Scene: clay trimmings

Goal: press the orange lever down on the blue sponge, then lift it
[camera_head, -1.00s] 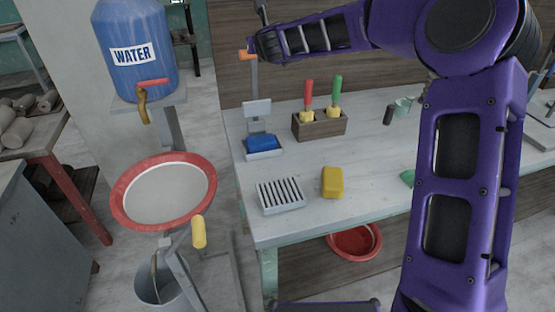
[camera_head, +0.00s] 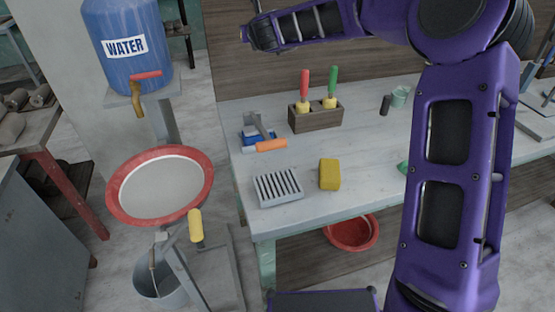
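The orange lever (camera_head: 271,145) is down. Its grey metal arm lies low over the blue sponge (camera_head: 247,138) at the back left of the workbench, with the orange handle towards the front right. The sponge is mostly covered by the press, so I cannot tell how far it is squeezed. My gripper (camera_head: 250,32) is high above and behind the press, apart from the lever, at the left end of my purple arm. Its fingers are small and seen from the side, so I cannot tell if they are open.
A wooden box (camera_head: 316,117) with red and green handled tools stands right of the press. A slatted rack (camera_head: 278,188) and yellow sponge (camera_head: 329,174) lie in front. A red-rimmed basin (camera_head: 160,185) and blue water tank (camera_head: 128,47) stand left.

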